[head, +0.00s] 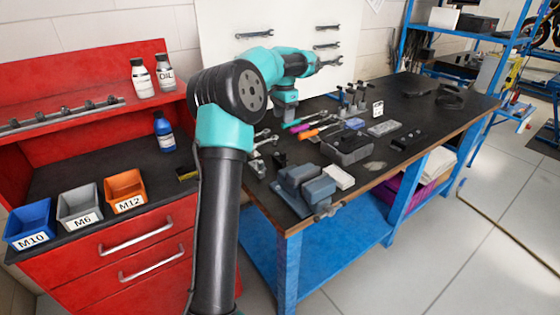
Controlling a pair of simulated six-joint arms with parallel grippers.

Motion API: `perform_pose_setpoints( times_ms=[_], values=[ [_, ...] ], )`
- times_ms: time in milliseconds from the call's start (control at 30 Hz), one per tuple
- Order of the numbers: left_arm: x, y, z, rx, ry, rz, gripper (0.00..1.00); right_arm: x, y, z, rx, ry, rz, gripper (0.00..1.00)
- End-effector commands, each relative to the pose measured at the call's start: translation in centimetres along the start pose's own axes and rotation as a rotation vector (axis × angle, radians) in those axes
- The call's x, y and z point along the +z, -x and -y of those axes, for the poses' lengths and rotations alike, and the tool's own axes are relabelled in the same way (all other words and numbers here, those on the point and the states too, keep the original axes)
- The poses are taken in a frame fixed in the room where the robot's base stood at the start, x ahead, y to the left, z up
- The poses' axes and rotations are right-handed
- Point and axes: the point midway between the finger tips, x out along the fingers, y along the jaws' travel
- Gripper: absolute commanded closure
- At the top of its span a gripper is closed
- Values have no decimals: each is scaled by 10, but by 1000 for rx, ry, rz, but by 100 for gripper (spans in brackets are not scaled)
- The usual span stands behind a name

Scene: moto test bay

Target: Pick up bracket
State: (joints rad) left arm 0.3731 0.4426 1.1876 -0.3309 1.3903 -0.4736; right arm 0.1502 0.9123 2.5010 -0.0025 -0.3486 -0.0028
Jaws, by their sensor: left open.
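I cannot pick out the bracket with certainty among the small parts on the workbench (395,172). Small metal pieces (258,167) lie at the bench's left end, and a small dark part (408,139) lies near its front edge. My left arm rises through the middle of the head view and bends over the back left of the bench. My left gripper (287,113) is at its end, above the bench top, open. Its fingertips are small and hard to make out. Nothing shows between them. My right gripper is not in view.
A blue-grey vise (305,187) stands at the bench's front left corner. A grey bin (347,149) and several tools lie behind it. A red cabinet on the left carries blue (30,222), grey (80,205) and orange (126,189) bins.

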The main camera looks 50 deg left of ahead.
Motion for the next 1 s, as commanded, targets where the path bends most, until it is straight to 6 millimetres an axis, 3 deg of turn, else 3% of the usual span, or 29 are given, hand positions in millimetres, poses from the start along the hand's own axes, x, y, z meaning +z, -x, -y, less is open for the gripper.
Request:
perform_pose_setpoints(
  times_ms=[600, 767, 1000],
  values=[
    [0, -101, 0, 1, 0, 1, 51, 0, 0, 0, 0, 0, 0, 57],
    [0, -112, 0, 0, 1, -1, 51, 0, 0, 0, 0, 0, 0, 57],
    [0, -113, 0, 0, 1, -2, 51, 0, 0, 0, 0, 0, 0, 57]
  ],
)
